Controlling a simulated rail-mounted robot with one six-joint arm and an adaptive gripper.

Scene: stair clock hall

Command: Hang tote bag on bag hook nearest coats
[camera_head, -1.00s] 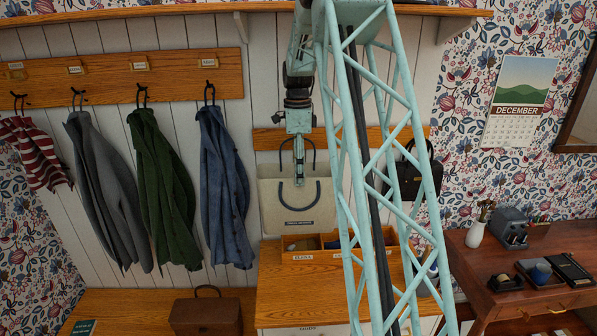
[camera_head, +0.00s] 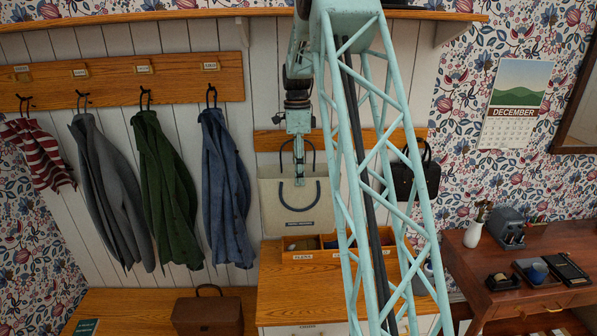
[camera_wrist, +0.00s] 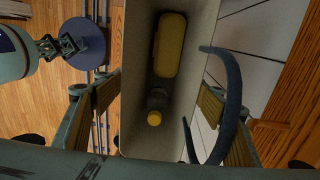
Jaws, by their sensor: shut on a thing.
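The cream tote bag (camera_head: 272,212) with dark blue handles hangs upright below my gripper (camera_head: 299,176), in front of the white panelling. One handle loop stands up behind my gripper; the other droops over the bag's front. In the wrist view I look into the open tote bag (camera_wrist: 136,130), which holds a yellow item (camera_wrist: 170,45) and a bottle with a yellow cap (camera_wrist: 156,105). My gripper's fingers (camera_wrist: 155,118) show on either side of the bag, shut on it. A short wooden board (camera_head: 268,140) runs behind my arm; its hooks are hidden, so I cannot tell whether a handle touches one.
Several coats (camera_head: 165,185) hang on the left rack (camera_head: 120,82). A black handbag (camera_head: 403,180) hangs at right, partly behind my arm. Below are a wooden cabinet (camera_head: 285,285) with an organizer tray (camera_head: 300,257), a brown box bag (camera_head: 207,313) on the bench, and a desk (camera_head: 490,270).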

